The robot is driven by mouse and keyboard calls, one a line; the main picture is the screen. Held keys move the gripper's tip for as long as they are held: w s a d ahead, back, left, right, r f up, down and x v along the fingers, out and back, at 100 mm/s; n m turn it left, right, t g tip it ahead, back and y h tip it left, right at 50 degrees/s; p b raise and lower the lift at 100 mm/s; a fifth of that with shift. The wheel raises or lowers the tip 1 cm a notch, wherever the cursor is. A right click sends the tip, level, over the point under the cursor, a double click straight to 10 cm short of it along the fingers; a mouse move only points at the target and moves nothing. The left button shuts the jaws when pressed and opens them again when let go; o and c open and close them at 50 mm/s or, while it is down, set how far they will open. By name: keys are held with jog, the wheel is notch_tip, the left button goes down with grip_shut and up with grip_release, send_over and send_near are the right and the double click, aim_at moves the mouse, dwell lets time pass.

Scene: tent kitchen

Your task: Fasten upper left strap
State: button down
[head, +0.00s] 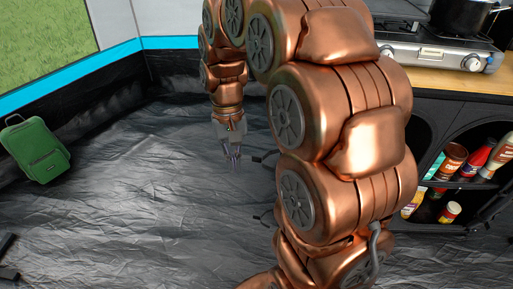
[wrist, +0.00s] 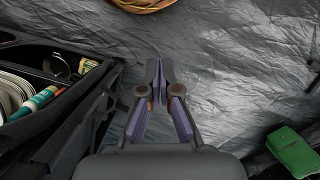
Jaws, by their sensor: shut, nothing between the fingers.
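My gripper (head: 233,157) hangs pointing down over the dark floor sheet in the head view. In the wrist view my gripper (wrist: 158,68) has its fingers together, with nothing between them. A green backpack (head: 34,149) stands at the left of the head view, by the tent wall and well apart from my gripper. A green item, probably the same backpack (wrist: 294,150), shows at the lower right of the wrist view.
A black shelf unit (head: 459,184) with bottles and jars stands at the right, with a stove (head: 429,53) on its wooden top. The middle floor is clear.

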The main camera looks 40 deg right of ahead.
jog(key=w+d+m, duration=0.3)
jog(key=w+d, duration=0.5)
jog(key=w, duration=0.1)
jog(key=m+t+p, duration=0.1)
jog(key=m+p, duration=0.1)
jog(key=m, duration=0.1)
send_near(265, 159)
jog(key=w+d+r, duration=0.1)
jog(key=w+d, duration=0.2)
jog(key=w, duration=0.3)
jog(key=s+a+f+b, duration=0.1)
jog(key=a+f, duration=0.1)
jog(key=f, duration=0.2)
jog(key=s+a+f+b, duration=0.1)
jog(key=s+a+f, duration=0.1)
jog(key=f, duration=0.3)
jog(key=shift+s+a+f+y, duration=0.25)
jog(key=shift+a+f+y, duration=0.05)
jog(key=shift+y, duration=0.1)
